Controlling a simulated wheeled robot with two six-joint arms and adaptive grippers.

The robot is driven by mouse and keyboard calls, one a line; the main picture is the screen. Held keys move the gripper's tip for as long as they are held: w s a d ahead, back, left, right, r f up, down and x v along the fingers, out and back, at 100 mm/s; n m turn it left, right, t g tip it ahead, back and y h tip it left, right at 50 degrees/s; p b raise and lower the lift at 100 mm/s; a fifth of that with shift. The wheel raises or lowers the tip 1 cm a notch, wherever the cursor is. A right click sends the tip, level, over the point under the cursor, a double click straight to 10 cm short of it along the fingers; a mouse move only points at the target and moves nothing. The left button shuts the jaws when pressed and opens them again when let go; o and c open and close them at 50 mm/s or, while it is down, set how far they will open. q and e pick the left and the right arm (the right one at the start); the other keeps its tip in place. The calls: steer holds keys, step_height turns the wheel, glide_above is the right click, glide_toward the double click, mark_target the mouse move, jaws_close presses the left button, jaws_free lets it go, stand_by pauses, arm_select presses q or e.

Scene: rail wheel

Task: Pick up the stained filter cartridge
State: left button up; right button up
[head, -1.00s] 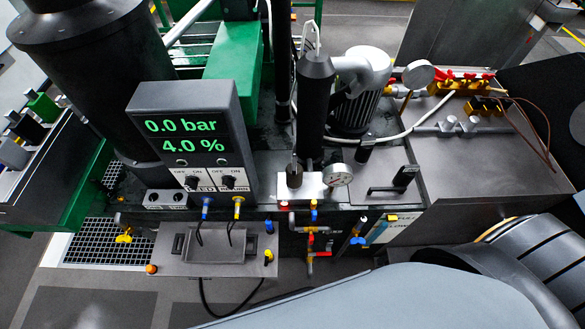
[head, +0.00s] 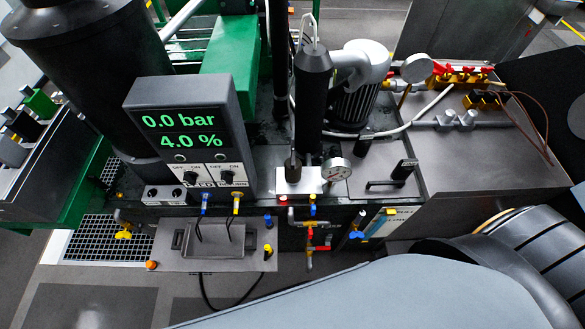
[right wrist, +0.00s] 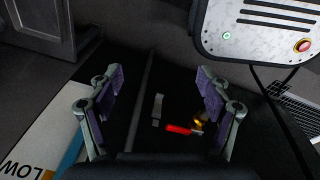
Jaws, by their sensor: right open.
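I cannot make out a stained filter cartridge in either view. In the head view a black upright cylinder (head: 313,100) with a wire handle on top stands at the middle of the machine; I cannot tell if it holds a cartridge. My right gripper (right wrist: 158,82) is open and empty in the right wrist view, its purple-padded fingers wide apart. Beyond the fingers is a dark area with a red handle (right wrist: 180,129) and a small yellow part. My left gripper is not in view.
The display box (head: 190,135) reads 0.0 bar and 4.0 %. A motor (head: 355,95), a gauge (head: 336,170) and a valve manifold (head: 460,75) crowd the machine top. A tray (head: 165,262) sits in front. A panel with buttons (right wrist: 265,30) is close to the right gripper's right.

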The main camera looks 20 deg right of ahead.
steer(key=w+r+m+p, duration=0.1)
steer(key=w+r+p, duration=0.2)
steer(key=w+r, duration=0.4)
step_height(320, 180, up, 39)
steer(key=m+g+p, duration=0.1)
steer(key=m+p, duration=0.9)
steer(key=m, duration=1.4)
glide_above(292, 156)
steer(key=shift+r+y, duration=0.15)
steer(key=shift+y, duration=0.25)
step_height(292, 156, down, 5)
steer(key=b, duration=0.4)
steer(key=shift+f, duration=0.35)
steer(key=f+b, duration=0.1)
steer(key=b, duration=0.1)
steer(key=f+b, duration=0.4)
steer(key=shift+s+f, duration=0.1)
steer(key=shift+s, duration=0.3)
steer(key=shift+r, duration=0.2)
steer(key=shift+c, duration=0.2)
